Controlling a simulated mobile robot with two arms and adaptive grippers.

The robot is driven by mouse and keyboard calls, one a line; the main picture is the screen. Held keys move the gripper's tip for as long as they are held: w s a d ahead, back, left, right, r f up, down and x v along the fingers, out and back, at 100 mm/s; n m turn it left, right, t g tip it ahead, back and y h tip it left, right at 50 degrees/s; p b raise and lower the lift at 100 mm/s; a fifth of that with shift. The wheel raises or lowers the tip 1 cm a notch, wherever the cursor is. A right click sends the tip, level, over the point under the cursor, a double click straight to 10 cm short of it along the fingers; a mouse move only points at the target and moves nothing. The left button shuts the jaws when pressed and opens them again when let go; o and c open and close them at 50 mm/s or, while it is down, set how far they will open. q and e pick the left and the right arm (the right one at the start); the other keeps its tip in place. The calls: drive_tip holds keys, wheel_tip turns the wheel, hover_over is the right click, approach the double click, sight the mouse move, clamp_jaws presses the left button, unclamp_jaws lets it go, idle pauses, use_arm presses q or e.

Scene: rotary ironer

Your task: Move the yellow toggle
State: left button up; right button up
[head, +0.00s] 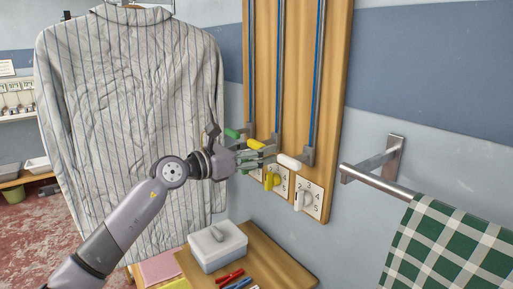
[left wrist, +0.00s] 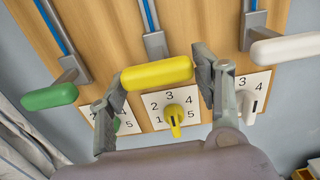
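A yellow bar-shaped handle (head: 256,144) sits at the bottom of the middle slide rail on a wooden wall board. It also shows in the left wrist view (left wrist: 157,73). Below it is a yellow knob (left wrist: 174,118) on a white numbered plate, its pointer hanging down; it also shows in the head view (head: 271,180). My left gripper (head: 264,154) is at the board, its fingers spread. In the left wrist view, the fingers (left wrist: 160,80) stand at either end of the yellow handle; I cannot tell if they touch it. My right gripper is not in view.
A green handle (left wrist: 50,96) and a white handle (left wrist: 285,48) flank the yellow one closely. A striped shirt (head: 120,110) hangs left. A metal rail (head: 375,180) with a checked cloth (head: 450,250) is right. A lidded box (head: 217,245) stands on the table below.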

use_arm(q)
drive_tip(key=shift+o, duration=1.2)
drive_tip(key=shift+r, duration=0.3)
drive_tip(key=shift+a, duration=0.15)
drive_tip(key=v, duration=1.2)
drive_tip(key=shift+f, duration=0.15)
